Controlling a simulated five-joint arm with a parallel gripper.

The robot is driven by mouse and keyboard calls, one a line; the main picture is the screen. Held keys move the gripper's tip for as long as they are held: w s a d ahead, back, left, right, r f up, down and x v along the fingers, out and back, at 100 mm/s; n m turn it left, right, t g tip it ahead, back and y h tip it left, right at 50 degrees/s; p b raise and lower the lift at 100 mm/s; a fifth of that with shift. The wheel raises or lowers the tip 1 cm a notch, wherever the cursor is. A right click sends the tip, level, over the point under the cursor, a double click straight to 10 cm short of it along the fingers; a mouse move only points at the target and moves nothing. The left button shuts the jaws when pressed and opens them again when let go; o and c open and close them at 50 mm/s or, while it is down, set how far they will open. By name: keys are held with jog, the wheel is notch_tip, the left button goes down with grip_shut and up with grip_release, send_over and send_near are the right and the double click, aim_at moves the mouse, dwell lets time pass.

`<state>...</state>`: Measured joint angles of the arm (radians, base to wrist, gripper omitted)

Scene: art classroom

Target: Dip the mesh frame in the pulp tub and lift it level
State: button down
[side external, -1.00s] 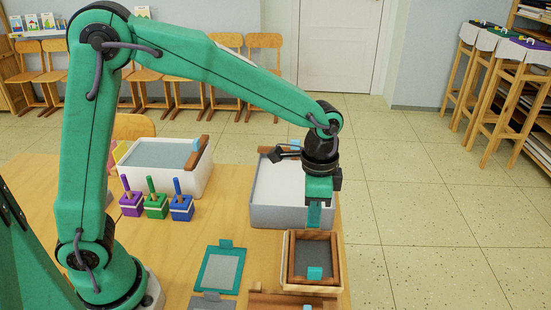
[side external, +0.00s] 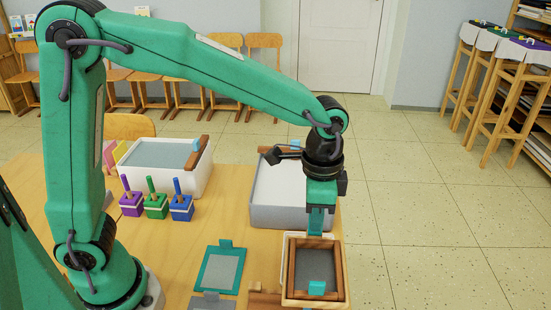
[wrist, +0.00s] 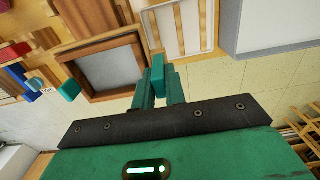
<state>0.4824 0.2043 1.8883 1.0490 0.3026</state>
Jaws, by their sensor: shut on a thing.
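The mesh frame (side external: 339,262) is wooden with a grey mesh and teal tabs on opposite sides. My gripper (side external: 315,222) is shut on its far tab; the wrist view shows the fingers (wrist: 160,82) around a teal block beside the frame (wrist: 108,38). The frame looks roughly level, over a pale slatted tray (wrist: 186,25) it mostly hides in the side view; I cannot tell the gap. A grey tub (side external: 268,216) with a white filling stands behind my gripper. A white tub (side external: 190,184) with a grey filling stands further left. I cannot tell which holds the pulp.
Purple (side external: 131,205), green (side external: 156,207) and blue (side external: 181,208) handled blocks stand left of the grey tub. A teal-edged panel (side external: 220,268) lies flat in front, beside a grey panel (side external: 212,301). Bare table lies between the blocks and panels.

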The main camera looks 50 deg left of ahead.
jog(key=shift+w, duration=0.15)
jog(key=w+a+r, duration=0.1)
jog(key=w+a, duration=0.8)
jog(key=a, duration=0.4)
jog(key=w+a, duration=1)
jog(key=a, duration=0.3)
jog(key=shift+w+a+r, duration=0.3)
jog(key=shift+a+r, duration=0.1)
jog(key=shift+f, duration=0.3)
jog(key=shift+f, duration=5.65)
jog(key=shift+r, duration=0.15)
notch_tip(320, 180, up, 6)
jog(key=shift+r, duration=0.25)
